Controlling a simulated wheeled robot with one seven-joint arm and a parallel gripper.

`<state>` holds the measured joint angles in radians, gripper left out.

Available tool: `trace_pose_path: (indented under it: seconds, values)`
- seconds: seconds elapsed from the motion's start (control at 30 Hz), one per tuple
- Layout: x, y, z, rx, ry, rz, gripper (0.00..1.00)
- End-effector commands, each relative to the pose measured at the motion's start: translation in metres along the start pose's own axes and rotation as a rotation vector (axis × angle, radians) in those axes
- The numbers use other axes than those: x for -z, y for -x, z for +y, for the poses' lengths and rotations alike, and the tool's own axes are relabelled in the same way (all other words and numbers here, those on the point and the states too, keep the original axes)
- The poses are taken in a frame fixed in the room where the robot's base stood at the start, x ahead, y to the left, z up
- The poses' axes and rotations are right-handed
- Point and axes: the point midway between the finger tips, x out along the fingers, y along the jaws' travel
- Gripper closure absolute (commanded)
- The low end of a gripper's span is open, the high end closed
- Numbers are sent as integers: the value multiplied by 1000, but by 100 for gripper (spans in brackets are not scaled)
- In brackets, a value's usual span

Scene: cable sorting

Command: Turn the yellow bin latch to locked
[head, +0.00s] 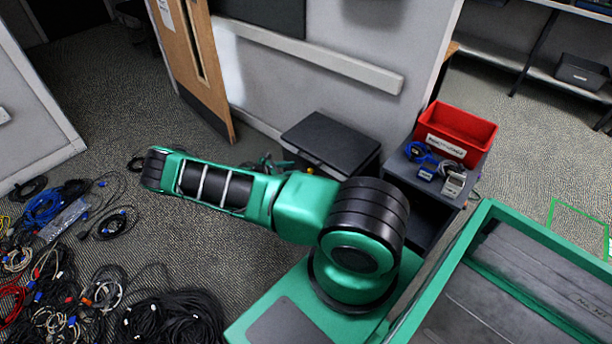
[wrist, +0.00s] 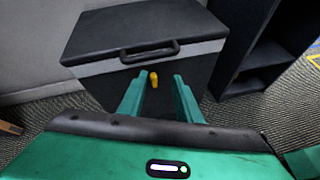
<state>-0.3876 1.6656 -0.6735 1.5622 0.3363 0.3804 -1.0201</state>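The yellow latch (wrist: 154,79) is small and sits on the front of a grey bin (wrist: 100,83), below the black handle (wrist: 150,52) of its dark lid (wrist: 140,27). It looks roughly upright; its exact turn is too small to read. My gripper (wrist: 156,88) is open and empty, its green fingers pointing at the bin front. In the wrist view the latch shows between the fingertips, apparently beyond them; I see no contact.
A dark open cabinet (wrist: 250,50) stands right of the bin. On its top are a red bin (head: 455,132), blue cables (head: 420,153) and small boxes (head: 453,184). Loose cables (head: 110,224) cover the floor at left. A wooden door (head: 196,60) is behind.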

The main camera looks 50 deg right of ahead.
Motion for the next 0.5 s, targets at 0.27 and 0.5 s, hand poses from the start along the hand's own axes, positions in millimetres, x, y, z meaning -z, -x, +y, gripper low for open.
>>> trace_pose_path:
  seconds: [0.27,0.5]
  values:
    - [53,-34,-11,-135,235,-56,69]
    - [66,-46,-14,-169,293,-67,69]
